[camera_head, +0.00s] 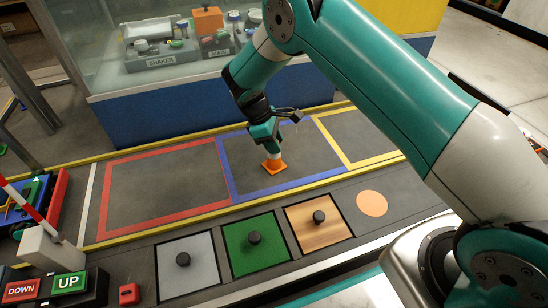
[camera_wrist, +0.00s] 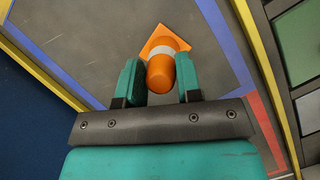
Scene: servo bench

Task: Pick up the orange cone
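The orange cone (camera_head: 274,164), with a white band, stands on the grey floor inside the blue-outlined zone (camera_head: 312,182). In the wrist view the cone (camera_wrist: 162,72) has its rounded tip towards the camera and its square base beyond. My gripper (camera_head: 270,148) is over the cone, hiding its upper part in the head view. In the wrist view the two teal fingers of my gripper (camera_wrist: 160,80) stand on either side of the cone, very close to it. I cannot tell whether they touch it.
A red-outlined zone (camera_head: 107,190) lies left and a yellow-outlined zone (camera_head: 345,147) right. In front are grey (camera_head: 168,254), green (camera_head: 237,241) and wooden (camera_head: 303,232) panels with black knobs. Behind stands a blue bench (camera_head: 160,119) with a glass front. UP and DOWN buttons (camera_head: 68,284) are at lower left.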

